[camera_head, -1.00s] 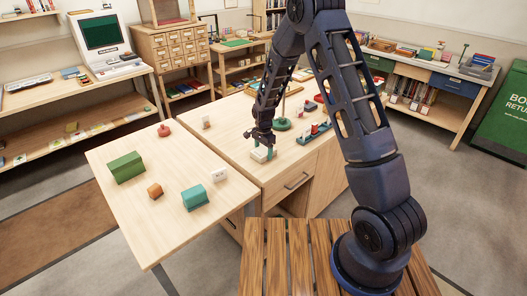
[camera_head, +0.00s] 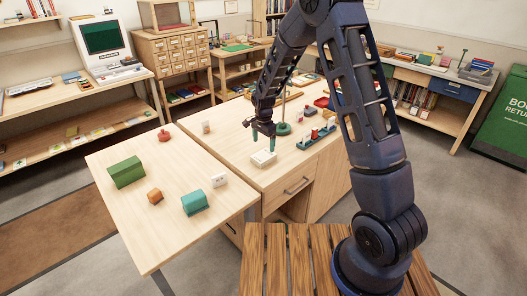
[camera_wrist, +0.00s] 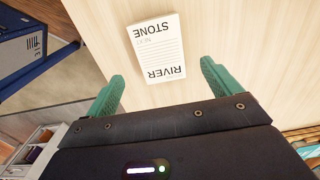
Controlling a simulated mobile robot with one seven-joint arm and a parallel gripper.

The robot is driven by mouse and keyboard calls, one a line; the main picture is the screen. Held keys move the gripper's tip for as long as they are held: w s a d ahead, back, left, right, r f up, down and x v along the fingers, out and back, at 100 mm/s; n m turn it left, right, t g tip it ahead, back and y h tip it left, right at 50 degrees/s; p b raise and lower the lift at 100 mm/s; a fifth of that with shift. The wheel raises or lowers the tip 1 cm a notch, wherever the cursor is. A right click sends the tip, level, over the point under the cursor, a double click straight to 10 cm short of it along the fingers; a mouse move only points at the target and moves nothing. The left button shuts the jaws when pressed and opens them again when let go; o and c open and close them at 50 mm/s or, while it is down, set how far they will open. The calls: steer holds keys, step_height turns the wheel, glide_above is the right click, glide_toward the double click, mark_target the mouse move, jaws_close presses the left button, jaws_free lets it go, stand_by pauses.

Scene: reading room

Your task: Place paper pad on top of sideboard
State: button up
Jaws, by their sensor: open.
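The paper pad (camera_head: 263,158) is a small white block lying flat on the light wooden top of a drawer unit (camera_head: 235,140), near its front edge. I cannot tell for sure that this unit is the sideboard. In the wrist view the pad (camera_wrist: 157,48) shows the printed words RIVER and STONE and lies beyond my fingertips. My gripper (camera_head: 263,147) is just above the pad, pointing down. Its two teal fingers are spread, with nothing between them, also in the wrist view (camera_wrist: 162,72).
A lower table (camera_head: 165,220) adjoins on the left, with a green box (camera_head: 126,170), a teal box (camera_head: 194,202), an orange block (camera_head: 155,198) and a white card (camera_head: 219,180). Right of the pad are a green round base (camera_head: 283,129) and a blue tray (camera_head: 315,138).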

mark_target(263, 155)
steer(key=s+d+r+n+t, duration=0.15)
steer(key=s+d+r, duration=0.35)
steer(key=d+r, duration=0.65)
steer(key=s+d+r+n+t, duration=0.1)
steer(key=s+d+r+n, duration=0.2)
steer(key=s+d+r, duration=0.75)
steer(key=s+d+r+n+t, duration=0.1)
steer(key=s+d+r, duration=0.3)
steer(key=s, duration=0.4)
steer(key=s+d+r+n+t, duration=0.1)
steer(key=s+d+r+n, duration=0.2)
steer(key=s+d+r, duration=0.2)
steer(key=s, duration=0.2)
steer(key=shift+s, duration=0.35)
